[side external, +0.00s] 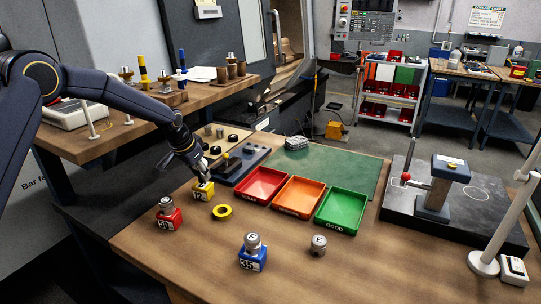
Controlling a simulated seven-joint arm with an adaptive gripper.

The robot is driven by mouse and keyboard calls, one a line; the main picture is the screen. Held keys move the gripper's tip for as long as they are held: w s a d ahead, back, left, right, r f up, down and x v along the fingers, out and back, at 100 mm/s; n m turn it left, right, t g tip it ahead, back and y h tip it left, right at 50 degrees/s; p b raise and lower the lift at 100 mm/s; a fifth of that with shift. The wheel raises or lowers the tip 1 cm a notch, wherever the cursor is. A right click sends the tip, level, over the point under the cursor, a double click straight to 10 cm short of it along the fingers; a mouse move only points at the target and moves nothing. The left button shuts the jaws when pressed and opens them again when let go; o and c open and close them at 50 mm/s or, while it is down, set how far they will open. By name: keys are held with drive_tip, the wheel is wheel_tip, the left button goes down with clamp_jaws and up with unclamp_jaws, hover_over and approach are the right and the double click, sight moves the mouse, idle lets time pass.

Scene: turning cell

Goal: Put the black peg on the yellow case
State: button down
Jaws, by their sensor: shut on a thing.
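The yellow case (204,191), a small block with "12" on its front, stands on the wooden table at the left end of the row of trays. My gripper (201,176) points down right above it and is shut on a small dark thing, taken as the black peg. The fingers mostly hide the peg, and I cannot tell whether it touches the case.
A red block (168,217) and a blue block (252,259) carry metal cylinders. A yellow ring (222,212) lies close right of the case. A board with black knobs (240,160) is behind. Red (260,197), orange (320,194) and green (358,212) trays stand right.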

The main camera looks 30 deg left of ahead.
drive_tip(key=shift+f, duration=0.35)
drive_tip(key=shift+f, duration=0.2)
drive_tip(key=c, duration=0.7)
unclamp_jaws()
drive_tip(key=shift+r, duration=0.1)
